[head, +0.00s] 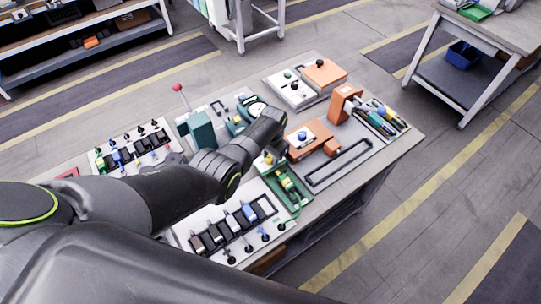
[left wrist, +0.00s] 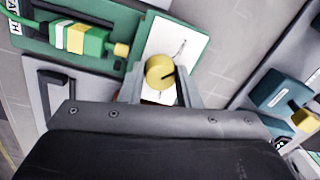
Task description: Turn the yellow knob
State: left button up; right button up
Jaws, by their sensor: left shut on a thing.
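The yellow knob (left wrist: 160,70) sits on a white plate (left wrist: 187,42) in the left wrist view and has a dark mark on its face. My left gripper (left wrist: 160,88) has one finger on each side of the knob and is shut on it. In the head view, my left arm reaches over the table from the left, and its wrist partly hides the area around the knob (head: 270,158). My right gripper does not show in either view.
A green board (head: 287,185) with a green and yellow plug (left wrist: 80,38) is beside the knob's plate. A teal block (left wrist: 285,92) stands at the right in the left wrist view. Switch panels, an orange box (head: 308,138) and a red-topped lever (head: 179,88) crowd the table.

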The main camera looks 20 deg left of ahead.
aim_at(271, 158)
pick_arm(q)
jog(key=shift+n, duration=1.1)
jog(key=o, duration=1)
jog(key=shift+r+p, duration=0.3)
jog(key=shift+r, duration=0.3)
notch_tip(271, 158, up, 5)
jog(key=shift+d+f+p, duration=0.15)
jog(key=shift+p, duration=0.5)
jog(key=r, duration=0.7)
jog(key=r+b, duration=0.1)
jog(key=r, duration=0.3)
jog(key=shift+d+r, duration=0.25)
jog(key=shift+r, duration=0.05)
